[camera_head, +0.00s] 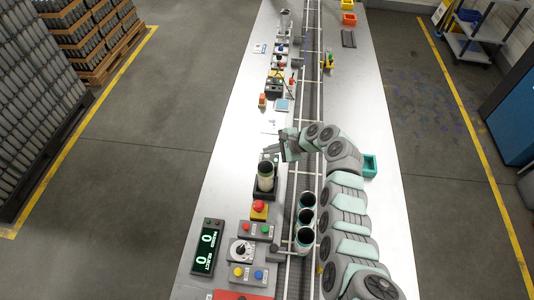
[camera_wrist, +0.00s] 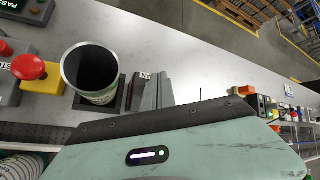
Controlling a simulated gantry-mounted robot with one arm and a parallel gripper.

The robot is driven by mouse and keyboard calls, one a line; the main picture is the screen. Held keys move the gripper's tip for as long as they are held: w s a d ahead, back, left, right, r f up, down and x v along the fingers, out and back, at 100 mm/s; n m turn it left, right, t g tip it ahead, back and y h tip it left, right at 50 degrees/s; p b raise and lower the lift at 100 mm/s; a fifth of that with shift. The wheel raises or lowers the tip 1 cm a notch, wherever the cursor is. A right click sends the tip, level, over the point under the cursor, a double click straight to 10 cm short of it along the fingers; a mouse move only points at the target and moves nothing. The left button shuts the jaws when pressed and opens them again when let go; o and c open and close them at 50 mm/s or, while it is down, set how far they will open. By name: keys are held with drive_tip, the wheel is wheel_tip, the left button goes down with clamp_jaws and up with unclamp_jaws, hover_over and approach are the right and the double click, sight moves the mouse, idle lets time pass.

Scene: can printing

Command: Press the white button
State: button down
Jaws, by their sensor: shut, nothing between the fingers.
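My gripper (camera_head: 274,154) is over the table just behind the can stand, left of the conveyor. In the wrist view its grey fingers (camera_wrist: 153,90) are together with nothing between them. They cover most of a small box with a partly readable label (camera_wrist: 146,76). I cannot make out a white button; one on that box would be hidden by the fingers. An open can (camera_head: 266,177) stands upright in a black holder (camera_head: 264,193), beside the fingers. The can also shows in the wrist view (camera_wrist: 92,75). I cannot tell whether the fingers touch the box.
A red mushroom button (camera_head: 258,205), a red-and-green button box (camera_head: 256,231), a dial box (camera_head: 241,251) and a yellow-and-blue button box (camera_head: 248,275) stand in front. A counter display (camera_head: 208,246) lies left. Several cans (camera_head: 305,217) stand by the conveyor.

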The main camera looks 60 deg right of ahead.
drive_tip(key=shift+r, duration=0.1)
wheel_tip(320, 180, up, 5)
drive_tip(key=p, duration=0.4)
idle(0.3)
idle(0.8)
